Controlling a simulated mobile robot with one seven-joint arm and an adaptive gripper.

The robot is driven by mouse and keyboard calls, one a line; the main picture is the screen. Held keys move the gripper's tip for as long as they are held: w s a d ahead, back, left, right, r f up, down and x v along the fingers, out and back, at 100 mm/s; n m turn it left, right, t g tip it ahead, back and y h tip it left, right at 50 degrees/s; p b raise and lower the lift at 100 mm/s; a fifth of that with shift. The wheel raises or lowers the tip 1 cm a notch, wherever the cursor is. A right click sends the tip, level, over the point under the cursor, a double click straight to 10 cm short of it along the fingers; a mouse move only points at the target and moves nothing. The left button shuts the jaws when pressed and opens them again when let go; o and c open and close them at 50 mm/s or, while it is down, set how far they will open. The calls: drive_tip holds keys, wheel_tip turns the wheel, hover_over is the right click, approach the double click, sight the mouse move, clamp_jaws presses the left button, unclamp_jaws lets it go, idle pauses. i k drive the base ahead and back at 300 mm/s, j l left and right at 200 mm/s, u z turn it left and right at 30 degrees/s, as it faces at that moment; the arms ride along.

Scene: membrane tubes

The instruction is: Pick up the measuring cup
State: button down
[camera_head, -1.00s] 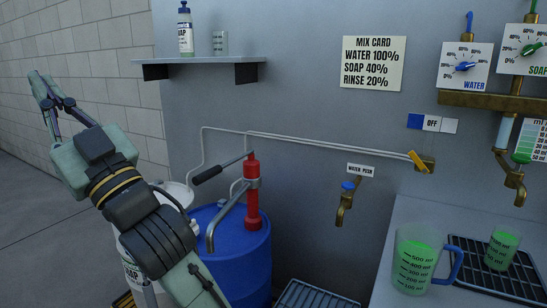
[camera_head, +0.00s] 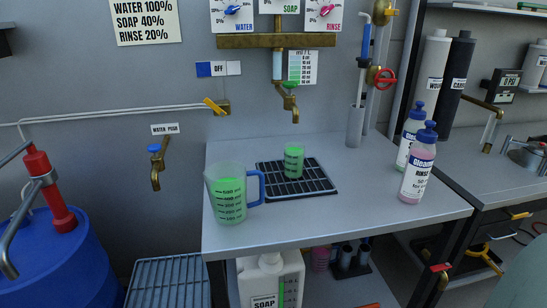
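A large clear measuring cup with a blue handle (camera_head: 231,193) stands upright at the left front of the grey counter. Its dark ml marks show, and it looks filled with green. A smaller clear cup (camera_head: 293,160), also green inside and marked, stands upright on the black drip grid (camera_head: 322,185) behind and right of it, below a brass tap (camera_head: 289,100). The two cups stand apart. My gripper is out of view. A pale green surface at the bottom right corner may be part of my arm; I cannot tell.
Two Gleam bottles, one pink (camera_head: 416,178) and one behind it (camera_head: 407,140), stand right of the grid. The counter's front edge (camera_head: 350,232) is clear. A blue barrel (camera_head: 60,260) and a water push tap (camera_head: 156,165) are on the left.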

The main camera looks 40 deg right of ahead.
sight(294, 152)
drive_tip(key=z, duration=1.25)
